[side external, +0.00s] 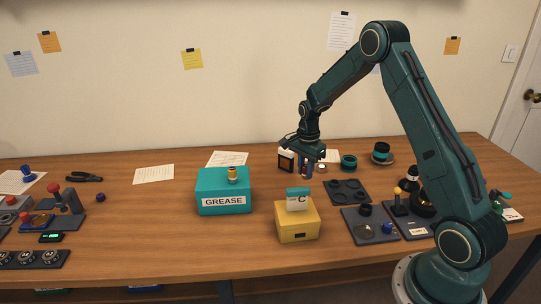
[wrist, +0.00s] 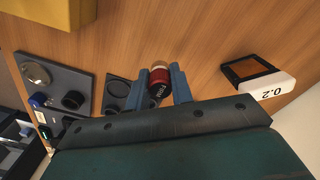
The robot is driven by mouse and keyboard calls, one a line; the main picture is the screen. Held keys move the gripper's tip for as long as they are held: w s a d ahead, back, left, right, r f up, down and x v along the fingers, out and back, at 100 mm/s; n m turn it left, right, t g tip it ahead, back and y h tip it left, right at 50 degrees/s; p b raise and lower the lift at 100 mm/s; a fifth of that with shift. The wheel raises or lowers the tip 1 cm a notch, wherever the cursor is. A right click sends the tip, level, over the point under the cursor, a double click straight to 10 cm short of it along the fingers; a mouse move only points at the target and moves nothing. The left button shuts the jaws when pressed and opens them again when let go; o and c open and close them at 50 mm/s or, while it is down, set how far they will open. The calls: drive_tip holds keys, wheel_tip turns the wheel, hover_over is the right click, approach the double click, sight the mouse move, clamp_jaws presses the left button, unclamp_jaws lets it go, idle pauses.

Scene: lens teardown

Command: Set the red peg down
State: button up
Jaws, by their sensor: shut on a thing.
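My gripper (wrist: 159,72) is shut on the red peg (wrist: 159,77), a short cylinder with a red body, a copper-coloured end and a black end with white lettering. The peg sits between the two blue fingers in the wrist view. In the side view my gripper (side external: 306,170) points down over the back middle of the table, behind the yellow box. There the peg is mostly hidden by the fingers and too small to make out. I cannot tell its exact height over the table.
A dark tray with round recesses (side external: 347,191) lies just right of my gripper. A dark-framed block marked 0.2 (wrist: 258,80) stands close by. The yellow box (side external: 297,224) carries a block marked C (side external: 298,202). A teal GREASE box (side external: 224,192) stands left. Bare wood lies between.

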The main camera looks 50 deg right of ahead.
drive_tip(key=shift+f, duration=2.85)
drive_tip(key=shift+f, duration=0.1)
drive_tip(key=o, duration=0.9)
drive_tip(key=shift+o, duration=0.2)
wheel_tip(320, 180, up, 12)
drive_tip(key=shift+f, duration=0.15)
drive_tip(key=shift+r, duration=0.3)
